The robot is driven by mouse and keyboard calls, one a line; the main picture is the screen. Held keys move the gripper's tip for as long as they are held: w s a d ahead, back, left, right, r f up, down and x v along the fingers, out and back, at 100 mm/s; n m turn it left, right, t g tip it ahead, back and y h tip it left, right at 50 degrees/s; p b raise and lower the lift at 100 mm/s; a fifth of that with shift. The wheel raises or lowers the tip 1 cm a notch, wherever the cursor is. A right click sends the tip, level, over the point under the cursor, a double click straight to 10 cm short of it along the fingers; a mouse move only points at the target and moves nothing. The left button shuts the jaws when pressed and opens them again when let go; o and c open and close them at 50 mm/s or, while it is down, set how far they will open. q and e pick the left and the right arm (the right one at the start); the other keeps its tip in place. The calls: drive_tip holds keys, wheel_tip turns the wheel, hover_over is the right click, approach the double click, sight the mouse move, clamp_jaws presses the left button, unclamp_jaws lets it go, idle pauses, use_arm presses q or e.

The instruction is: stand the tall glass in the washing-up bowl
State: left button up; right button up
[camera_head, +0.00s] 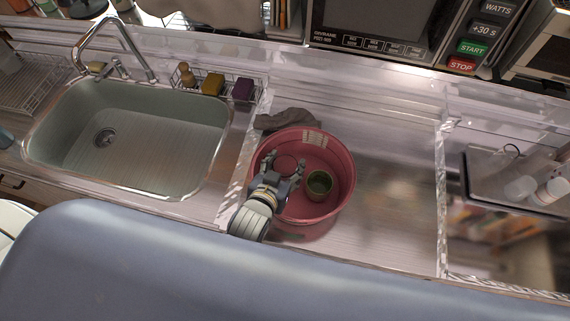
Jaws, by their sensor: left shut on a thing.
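The red washing-up bowl (345,190) stands on the counter to the right of the sink. My left gripper (284,165) reaches over the left part of the bowl. It is shut on what looks like the tall glass (288,164), seen from above as a round, see-through rim with the red of the bowl showing through. The glass's lower part is hidden, so I cannot tell whether it touches the bowl's floor. A small green cup (319,183) stands in the bowl, right of the gripper. My right gripper is not in view.
A metal sink (130,130) with a tap (112,40) lies to the left. A grey cloth (287,119) lies behind the bowl. A wire caddy with sponges (213,83) stands behind the sink. A dark tray (485,180) is at the right. The counter right of the bowl is clear.

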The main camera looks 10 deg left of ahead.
use_arm(q)
drive_tip(key=shift+f, duration=0.1)
drive_tip(key=o, duration=1.2)
drive_tip(key=shift+b+v, duration=0.85)
drive_tip(key=shift+v, duration=5.25)
